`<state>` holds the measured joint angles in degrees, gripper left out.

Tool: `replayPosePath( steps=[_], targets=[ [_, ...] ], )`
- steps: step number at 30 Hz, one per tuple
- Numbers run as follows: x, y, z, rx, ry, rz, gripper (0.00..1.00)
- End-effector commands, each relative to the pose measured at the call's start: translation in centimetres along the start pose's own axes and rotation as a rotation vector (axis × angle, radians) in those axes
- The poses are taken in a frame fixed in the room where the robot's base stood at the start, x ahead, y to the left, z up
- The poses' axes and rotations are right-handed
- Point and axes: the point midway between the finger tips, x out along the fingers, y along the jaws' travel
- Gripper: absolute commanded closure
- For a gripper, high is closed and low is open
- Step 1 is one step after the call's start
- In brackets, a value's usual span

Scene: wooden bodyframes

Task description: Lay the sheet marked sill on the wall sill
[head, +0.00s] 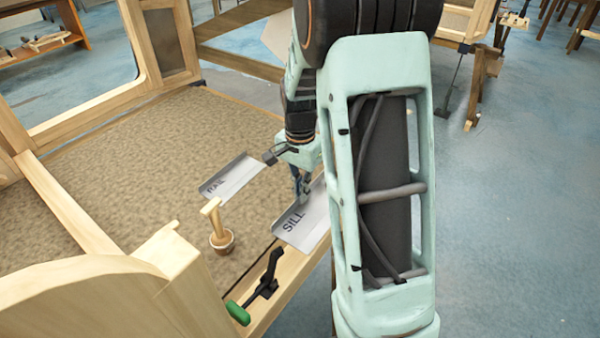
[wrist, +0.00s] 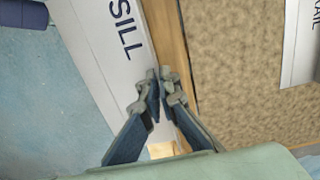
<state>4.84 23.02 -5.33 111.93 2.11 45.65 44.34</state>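The white sheet marked SILL (head: 304,228) is at the right edge of the carpeted panel, at the wooden sill rail (head: 285,291). In the wrist view the sheet (wrist: 105,50) lies beside the wooden strip (wrist: 170,45), its left part over blue floor. I cannot tell whether it rests on the wood or hovers just above it. My gripper (wrist: 160,76) has its fingertips close together at the sheet's long edge lip, which appears pinched between them. In the head view my gripper (head: 303,190) is at the sheet's far left edge, partly hidden by my arm.
A sheet marked RAIL (head: 232,178) lies on the carpeted panel (head: 130,145) left of my gripper. A black toggle clamp with a green handle (head: 238,313) sits on the rail's near end.

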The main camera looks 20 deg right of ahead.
Motion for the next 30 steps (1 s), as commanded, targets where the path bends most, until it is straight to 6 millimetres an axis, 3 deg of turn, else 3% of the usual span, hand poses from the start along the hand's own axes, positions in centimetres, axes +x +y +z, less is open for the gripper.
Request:
replayPosePath(
  steps=[6, 14, 30],
  targets=[
    [-0.9, 1.9, 2.4, 0.01, 0.0, 0.001, 1.0],
    [-0.2, 2.2, 2.8, 0.012, -0.001, 0.001, 1.0],
    [4.6, 2.2, 2.8, 0.012, -0.002, 0.002, 1.0]
  ],
)
